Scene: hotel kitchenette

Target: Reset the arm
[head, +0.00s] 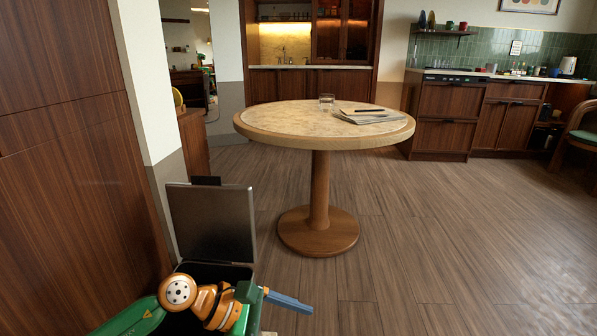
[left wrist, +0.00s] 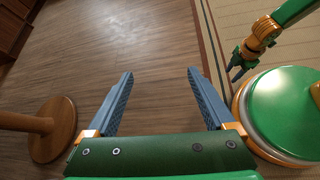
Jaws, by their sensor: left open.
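My left arm comes in at the bottom left of the head view, and its gripper (head: 290,301) points right, low over the floor and beside the round table's foot. In the left wrist view the two blue-grey fingers of this gripper (left wrist: 160,88) are spread wide with only bare floor between them. My right gripper (left wrist: 235,70) shows small and dark at the upper right of the left wrist view. I cannot tell whether its fingers are apart. It is outside the head view.
A bin with a raised metal lid (head: 212,222) stands close behind my left arm, by the wall. A round table (head: 270,122) stands ahead, holding a glass (head: 327,102) and a notebook or papers (head: 372,118). The wooden floor (head: 450,250) at right is clear.

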